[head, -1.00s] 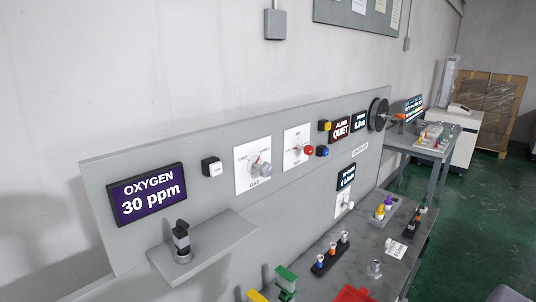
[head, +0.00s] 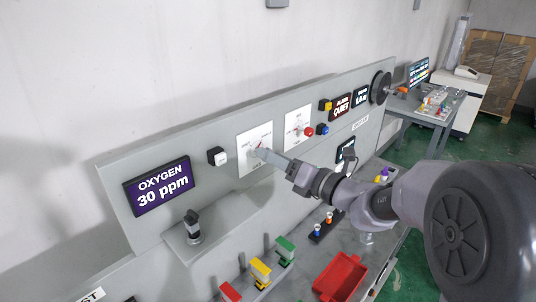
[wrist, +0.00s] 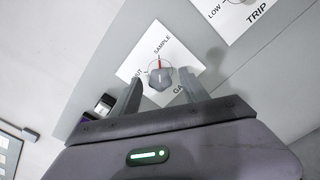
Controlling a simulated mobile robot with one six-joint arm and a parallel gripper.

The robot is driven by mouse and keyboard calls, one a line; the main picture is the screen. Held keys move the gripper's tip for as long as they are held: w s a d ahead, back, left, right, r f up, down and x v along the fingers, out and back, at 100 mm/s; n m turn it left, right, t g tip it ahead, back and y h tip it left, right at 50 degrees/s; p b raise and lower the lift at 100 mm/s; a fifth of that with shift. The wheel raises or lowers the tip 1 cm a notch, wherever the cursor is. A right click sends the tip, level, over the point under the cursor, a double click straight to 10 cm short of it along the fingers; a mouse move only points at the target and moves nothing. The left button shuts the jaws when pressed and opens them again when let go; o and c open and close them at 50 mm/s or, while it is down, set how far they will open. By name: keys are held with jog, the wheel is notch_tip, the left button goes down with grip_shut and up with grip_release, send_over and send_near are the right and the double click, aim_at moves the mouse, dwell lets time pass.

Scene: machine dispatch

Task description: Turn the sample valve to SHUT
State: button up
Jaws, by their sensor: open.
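The sample valve is a grey knob (wrist: 159,86) with a red pointer on a white plate (wrist: 132,71) on the upright panel. In the wrist view the red pointer lies toward the word SAMPLE. My gripper (wrist: 160,78) is open, with one finger on each side of the knob. I cannot tell whether either finger touches it. In the head view my gripper (head: 267,154) is at the valve plate (head: 249,140) and hides most of the knob.
The OXYGEN display (head: 158,186) reads 30 ppm at left. Below, a small shelf (head: 208,238) and a red tray (head: 341,274) stand out from the panel and bench.

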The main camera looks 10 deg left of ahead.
jog(key=shift+x, duration=1.3)
jog(key=shift+c, duration=0.2)
grip_shut()
